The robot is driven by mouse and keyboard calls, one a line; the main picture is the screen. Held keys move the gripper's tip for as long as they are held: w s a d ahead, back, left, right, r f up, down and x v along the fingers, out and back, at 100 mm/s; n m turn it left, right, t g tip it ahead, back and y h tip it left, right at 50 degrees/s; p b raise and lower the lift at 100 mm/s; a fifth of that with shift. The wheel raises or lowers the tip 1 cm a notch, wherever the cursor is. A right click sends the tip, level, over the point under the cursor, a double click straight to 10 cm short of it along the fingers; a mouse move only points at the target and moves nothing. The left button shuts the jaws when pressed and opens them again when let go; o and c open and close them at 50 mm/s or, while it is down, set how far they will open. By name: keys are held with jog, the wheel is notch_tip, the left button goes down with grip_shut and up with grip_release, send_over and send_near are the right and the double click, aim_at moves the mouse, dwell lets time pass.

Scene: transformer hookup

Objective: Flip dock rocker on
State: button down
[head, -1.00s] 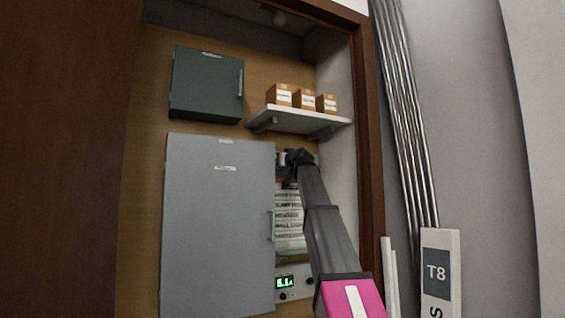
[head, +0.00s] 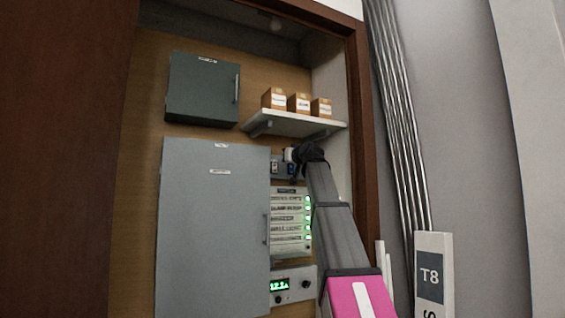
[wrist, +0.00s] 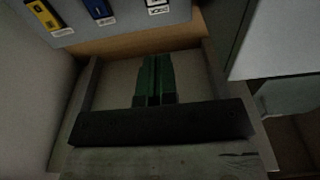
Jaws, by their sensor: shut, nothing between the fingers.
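A small grey switch panel (head: 281,168) sits on the back wall beside the large grey cabinet, under the shelf. In the wrist view the panel (wrist: 115,16) is at the top edge, with a yellow switch (wrist: 42,15), a blue switch (wrist: 98,9) and a third switch cut off above a small white label (wrist: 159,10). The label is too small to read surely, so I cannot tell which switch is the dock rocker. My gripper (wrist: 153,62) is shut and empty, its dark green fingertips just short of the panel in the picture. In the head view my wrist partly hides the panel.
The large grey cabinet (head: 212,235) stands left of my arm. A shelf (head: 296,124) with small boxes is just above my wrist. A labelled strip panel (head: 287,222) with green lights and a meter box (head: 284,287) lie below. A T8 post (head: 432,275) is at right.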

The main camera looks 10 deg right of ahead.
jog(key=shift+r+v, duration=0.2)
jog(key=shift+v, duration=0.85)
jog(key=shift+r+v, duration=0.2)
jog(key=shift+v, duration=0.85)
